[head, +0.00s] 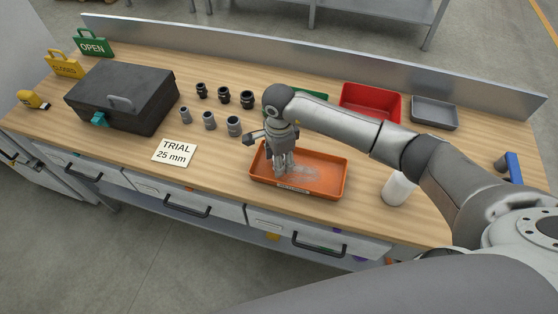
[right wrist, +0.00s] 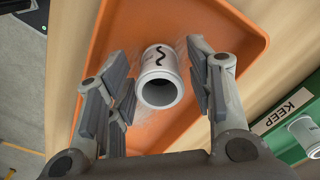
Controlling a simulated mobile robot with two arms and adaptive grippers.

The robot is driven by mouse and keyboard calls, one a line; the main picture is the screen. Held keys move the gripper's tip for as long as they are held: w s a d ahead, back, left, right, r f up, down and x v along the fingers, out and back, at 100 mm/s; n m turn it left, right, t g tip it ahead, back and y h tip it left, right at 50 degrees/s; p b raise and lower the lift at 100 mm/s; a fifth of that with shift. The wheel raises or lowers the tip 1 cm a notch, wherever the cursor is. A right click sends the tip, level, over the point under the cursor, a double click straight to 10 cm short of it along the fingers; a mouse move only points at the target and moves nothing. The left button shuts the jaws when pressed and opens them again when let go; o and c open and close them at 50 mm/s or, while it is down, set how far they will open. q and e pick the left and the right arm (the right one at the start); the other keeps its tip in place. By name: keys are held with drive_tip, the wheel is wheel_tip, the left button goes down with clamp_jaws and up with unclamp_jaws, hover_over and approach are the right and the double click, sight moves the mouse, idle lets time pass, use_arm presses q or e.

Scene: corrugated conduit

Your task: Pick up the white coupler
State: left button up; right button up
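The white coupler (right wrist: 160,80), a short hollow cylinder with a black wavy mark, is in the orange tray (head: 330,189) in the right wrist view. Its open end faces my camera. My right gripper (head: 283,168) points down into the tray. In the right wrist view the gripper (right wrist: 163,72) is open, one finger on each side of the coupler, with visible gaps. In the head view the coupler cannot be made out behind the gripper. My left gripper is not in view.
A green tray (right wrist: 292,143) marked KEEP holds another pale cylinder. A red bin (head: 371,101) and a grey tray (head: 434,112) stand behind. Several grey and black fittings (head: 209,121) stand left of the arm, near a black case (head: 125,97). A white cylinder (head: 397,190) stands right.

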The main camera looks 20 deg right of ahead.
drive_tip(key=c, duration=0.5)
drive_tip(key=shift+c, duration=0.3)
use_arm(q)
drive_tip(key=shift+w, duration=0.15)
use_arm(e)
drive_tip(key=shift+r, duration=0.25)
drive_tip(key=r, duration=0.1)
drive_tip(key=r+b, duration=0.1)
drive_tip(key=r, duration=0.1)
drive_tip(key=shift+s+a, duration=0.1)
drive_tip(key=shift+s, duration=0.1)
drive_tip(key=s+a+r+b, duration=0.2)
drive_tip(key=s+r, duration=0.3)
drive_tip(key=s, duration=0.1)
drive_tip(key=s+a+r+b, duration=0.3)
drive_tip(key=s+r, duration=0.2)
drive_tip(key=s, duration=0.2)
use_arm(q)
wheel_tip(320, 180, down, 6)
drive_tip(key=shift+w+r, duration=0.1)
use_arm(e)
drive_tip(key=d+f+n, duration=0.1)
drive_tip(key=d+n, duration=0.8)
drive_tip(key=n, duration=0.7)
drive_tip(key=shift+s+d+n, duration=0.15)
drive_tip(key=shift+s+n, duration=0.15)
drive_tip(key=shift+n, duration=0.1)
